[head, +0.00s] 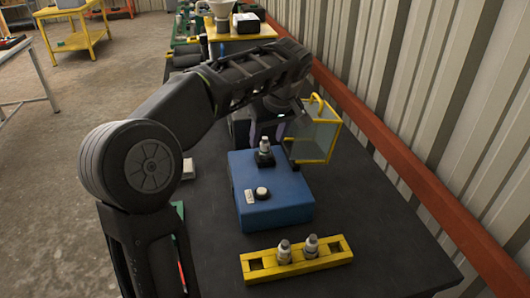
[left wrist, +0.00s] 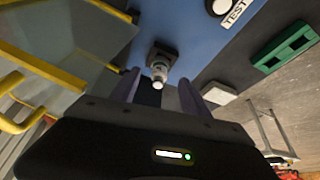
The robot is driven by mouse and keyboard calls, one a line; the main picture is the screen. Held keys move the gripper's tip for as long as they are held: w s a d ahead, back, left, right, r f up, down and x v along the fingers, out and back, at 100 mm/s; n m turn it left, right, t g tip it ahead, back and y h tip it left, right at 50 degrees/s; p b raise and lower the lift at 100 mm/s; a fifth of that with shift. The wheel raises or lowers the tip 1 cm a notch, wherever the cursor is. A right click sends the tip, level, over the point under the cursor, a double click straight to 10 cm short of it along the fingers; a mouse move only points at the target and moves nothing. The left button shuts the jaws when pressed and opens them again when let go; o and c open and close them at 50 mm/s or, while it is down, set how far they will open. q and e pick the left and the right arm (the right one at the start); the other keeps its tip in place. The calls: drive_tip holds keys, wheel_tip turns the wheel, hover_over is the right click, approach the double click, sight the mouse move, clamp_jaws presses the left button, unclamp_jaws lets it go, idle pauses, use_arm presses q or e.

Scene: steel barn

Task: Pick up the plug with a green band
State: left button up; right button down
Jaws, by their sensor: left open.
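A pale plug (head: 264,146) stands upright in a dark socket on top of the blue box (head: 290,208). It also shows in the left wrist view (left wrist: 160,70), straight ahead between the fingers. I cannot make out a green band on it. My left gripper (head: 267,129) is open and empty, just behind the plug in the head view, its fingers apart from it. Two more pale plugs, a left one (head: 284,252) and a right one (head: 311,245), stand in the yellow rack (head: 262,271); their band colours are too small to tell. My right gripper is not in view.
A yellow-framed clear guard (head: 334,148) stands open at the right of the gripper, close to it. The box has a round button (head: 262,193) and a label. A green slotted piece (left wrist: 285,46) lies beside the box. The dark bench (head: 385,230) is clear at right.

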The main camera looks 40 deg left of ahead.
sight(267, 140)
use_arm(q)
drive_tip(key=x, duration=0.4)
drive_tip(key=shift+w+a+f, duration=0.1)
drive_tip(key=shift+w+f, duration=0.05)
idle(0.4)
clamp_jaws()
idle(0.4)
